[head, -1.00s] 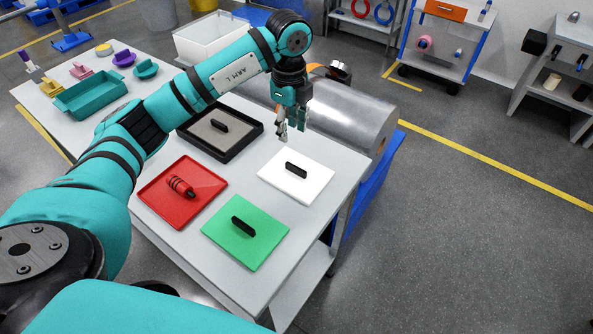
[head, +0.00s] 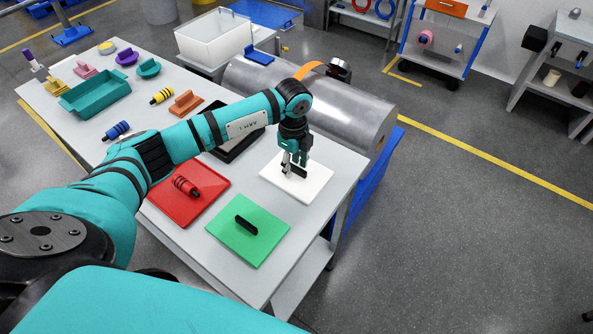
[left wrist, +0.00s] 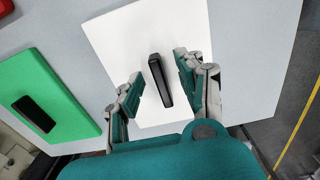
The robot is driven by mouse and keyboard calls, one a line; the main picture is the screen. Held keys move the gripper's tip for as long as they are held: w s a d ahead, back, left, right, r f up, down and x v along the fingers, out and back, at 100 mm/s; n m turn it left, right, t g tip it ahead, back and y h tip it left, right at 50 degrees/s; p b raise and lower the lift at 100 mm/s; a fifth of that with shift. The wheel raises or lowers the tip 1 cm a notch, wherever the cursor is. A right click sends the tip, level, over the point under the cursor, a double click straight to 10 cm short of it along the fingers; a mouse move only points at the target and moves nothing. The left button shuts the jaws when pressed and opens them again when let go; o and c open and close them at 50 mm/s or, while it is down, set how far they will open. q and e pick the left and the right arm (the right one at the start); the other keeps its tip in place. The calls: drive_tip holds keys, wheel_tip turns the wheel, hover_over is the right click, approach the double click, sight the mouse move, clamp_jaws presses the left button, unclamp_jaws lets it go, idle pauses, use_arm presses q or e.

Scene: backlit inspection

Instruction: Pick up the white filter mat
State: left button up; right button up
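The white filter mat (head: 310,187) is a flat white square with a black bar handle, lying on the grey table. It also shows in the left wrist view (left wrist: 120,45), with its black handle (left wrist: 159,80) upright on it. My left gripper (head: 292,170) is right over the mat, its fingers pointing down. In the left wrist view my left gripper (left wrist: 158,88) is open, with one finger on each side of the handle and a gap on both sides. My right gripper is not in view.
A green mat (head: 250,243) and a red tray (head: 216,187) with a red part lie near the white mat. A dark-framed tray (head: 232,150) is partly behind my left arm. The table's right edge is close.

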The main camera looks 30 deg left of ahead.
use_arm(q)
drive_tip(key=shift+c, duration=0.4)
clamp_jaws()
drive_tip(key=shift+r, duration=0.1)
